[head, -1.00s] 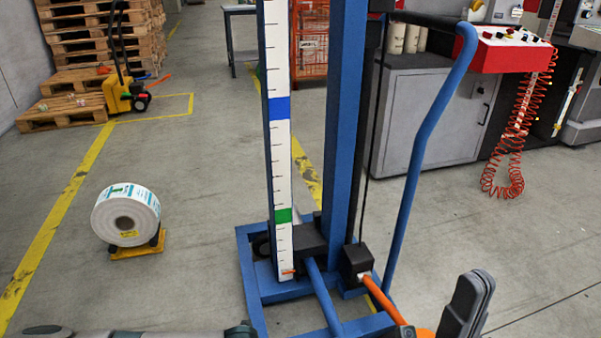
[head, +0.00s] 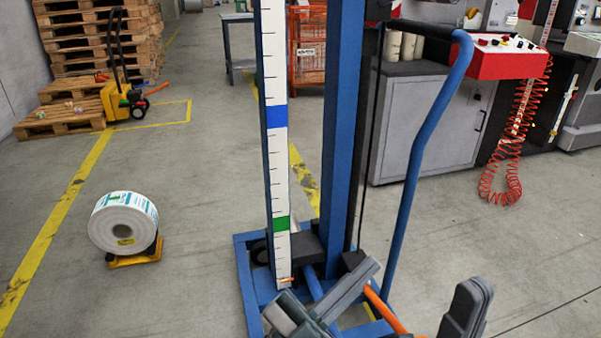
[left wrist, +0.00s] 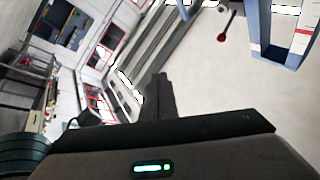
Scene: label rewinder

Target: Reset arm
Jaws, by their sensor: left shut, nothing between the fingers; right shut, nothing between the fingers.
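My left gripper (head: 370,266) is shut and empty, low in the head view in front of the base of the blue lift stand (head: 342,120). Its grey fingers point up and right, and whether they touch the stand I cannot tell. Its dark shut fingers also show in the left wrist view (left wrist: 161,90). My right gripper (head: 476,290) is shut and empty at the bottom right, fingers upward. An orange lever (head: 385,309) at the stand's foot lies between the two grippers, partly hidden. The white scale (head: 275,160) on the stand has a blue and a green band.
A large label roll (head: 124,222) rests on a small yellow base on the floor at the left. Stacked pallets (head: 95,40) and a yellow pallet truck (head: 120,100) stand behind. A grey cabinet (head: 430,130) and a red control panel (head: 500,62) stand at the back right.

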